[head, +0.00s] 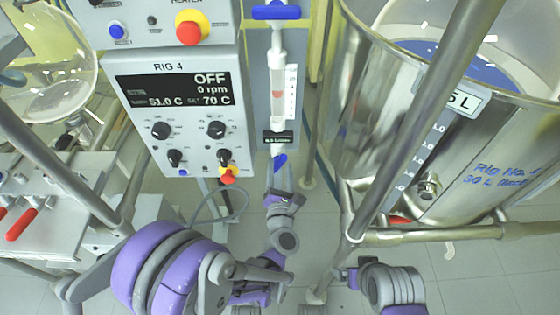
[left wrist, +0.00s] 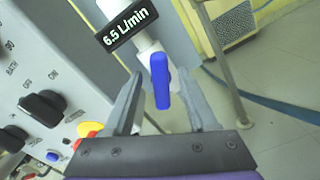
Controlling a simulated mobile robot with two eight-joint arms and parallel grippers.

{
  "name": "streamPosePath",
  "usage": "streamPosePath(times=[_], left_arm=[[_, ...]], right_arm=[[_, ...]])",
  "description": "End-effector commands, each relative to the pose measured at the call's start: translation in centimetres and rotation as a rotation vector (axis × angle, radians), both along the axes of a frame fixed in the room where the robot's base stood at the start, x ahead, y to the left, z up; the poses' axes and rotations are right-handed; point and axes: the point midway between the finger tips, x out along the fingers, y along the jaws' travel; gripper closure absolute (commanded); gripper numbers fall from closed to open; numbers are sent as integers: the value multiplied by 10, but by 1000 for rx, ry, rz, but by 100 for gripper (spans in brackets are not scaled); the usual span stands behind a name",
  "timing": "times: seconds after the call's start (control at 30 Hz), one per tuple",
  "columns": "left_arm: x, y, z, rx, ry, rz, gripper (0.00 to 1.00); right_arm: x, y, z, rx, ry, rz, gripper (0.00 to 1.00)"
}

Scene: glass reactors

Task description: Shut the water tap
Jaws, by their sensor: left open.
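A blue tap handle (head: 280,162) sits below the flow meter in the head view. In the left wrist view the blue handle (left wrist: 160,82) stands upright in the picture, under the readout (left wrist: 124,25) of 6.5 L/min. My left gripper (head: 279,182) is just below the handle in the head view. In the left wrist view its open fingers (left wrist: 162,92) stand on either side of the handle, with a gap on each side. Another blue handle (head: 276,12) lies crosswise at the top of the flow meter.
The Rig 4 control panel (head: 180,105), with knobs and a red button (head: 192,27), is close to the left of the tap. A steel vessel (head: 460,150) and metal frame pipes stand to the right. A yellow cabinet (left wrist: 235,30) shows behind.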

Motion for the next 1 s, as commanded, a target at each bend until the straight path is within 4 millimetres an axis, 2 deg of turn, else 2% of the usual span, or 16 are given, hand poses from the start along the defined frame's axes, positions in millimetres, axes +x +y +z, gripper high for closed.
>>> streamPosePath(times=[0.1, 0.2, 0.53, 0.83, 0.87, 1.0], left_arm=[[16, 0, -1, 2, 0, 1, 43], [23, 0, 0, 1, 0, 0, 43], [26, 0, 0, 1, 0, 0, 43], [26, 0, 0, 2, 0, 0, 96], [26, 0, 0, 2, 0, 0, 100], [26, 0, 0, 2, 0, -1, 100]], right_arm=[[0, 0, -2, 0, 0, 0, 5], [0, 0, -2, 0, 1, 0, 5], [0, 0, -2, 0, 1, 0, 5], [0, 0, -2, 0, 1, 0, 5], [0, 0, -2, 0, 1, 0, 5], [0, 0, -2, 0, 1, 0, 5]])
